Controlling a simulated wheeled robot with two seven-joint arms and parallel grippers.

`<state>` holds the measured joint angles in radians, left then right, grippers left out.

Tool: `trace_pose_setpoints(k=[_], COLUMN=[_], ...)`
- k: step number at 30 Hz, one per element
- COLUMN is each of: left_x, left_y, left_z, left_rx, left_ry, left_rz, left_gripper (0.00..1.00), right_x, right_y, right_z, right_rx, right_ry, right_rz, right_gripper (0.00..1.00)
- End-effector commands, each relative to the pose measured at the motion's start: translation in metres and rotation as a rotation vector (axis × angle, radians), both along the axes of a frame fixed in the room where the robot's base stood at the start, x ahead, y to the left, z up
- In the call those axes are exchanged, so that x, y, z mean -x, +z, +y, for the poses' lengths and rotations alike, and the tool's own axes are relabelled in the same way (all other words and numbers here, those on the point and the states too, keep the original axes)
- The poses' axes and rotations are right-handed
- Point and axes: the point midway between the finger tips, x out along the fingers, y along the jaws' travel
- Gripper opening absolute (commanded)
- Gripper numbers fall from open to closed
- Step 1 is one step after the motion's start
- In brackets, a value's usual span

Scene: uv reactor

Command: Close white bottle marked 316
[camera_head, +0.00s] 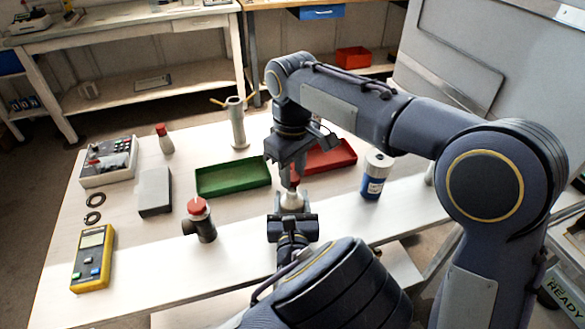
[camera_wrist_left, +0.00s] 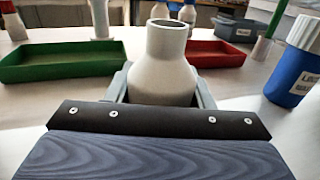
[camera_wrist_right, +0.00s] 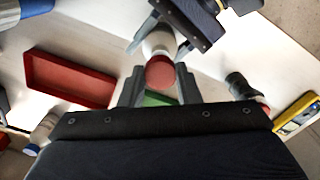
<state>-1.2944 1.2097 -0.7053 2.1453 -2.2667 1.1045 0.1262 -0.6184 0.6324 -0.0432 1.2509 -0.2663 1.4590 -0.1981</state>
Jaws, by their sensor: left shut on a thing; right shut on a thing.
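The white bottle (camera_head: 291,201) stands upright at the front of the table; it also shows in the left wrist view (camera_wrist_left: 165,67) with an open, uncapped neck. No marking is readable on it. My left gripper (camera_head: 292,217) is shut around its body from the near side. My right gripper (camera_head: 292,175) comes down from above and is shut on a red cap (camera_wrist_right: 160,73). The cap is above the bottle's neck; in the left wrist view it is out of frame, so it is apart from the neck.
A green tray (camera_head: 233,191) and a red tray (camera_head: 345,166) lie behind the bottle. A blue and white bottle (camera_head: 373,187) stands right. A grey stand (camera_head: 238,128) is at the back.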

Motion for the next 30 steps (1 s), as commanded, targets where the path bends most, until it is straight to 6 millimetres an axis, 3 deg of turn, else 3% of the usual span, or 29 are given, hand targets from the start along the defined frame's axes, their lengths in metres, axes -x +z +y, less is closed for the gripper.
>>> trace_pose_setpoints(k=[17,30], left_x=[0.000,0.000], left_y=[0.000,0.000], left_z=[0.000,0.000], left_rx=[0.000,0.000], left_ry=[0.000,0.000], left_rz=[0.000,0.000], left_gripper=[0.07,0.07], right_x=[0.000,0.000], right_y=[-0.005,-0.023], right_z=[0.000,0.000], right_rx=[0.000,0.001], right_ry=[0.000,-0.003], right_rz=[-0.001,-0.001], right_gripper=[0.09,0.09])
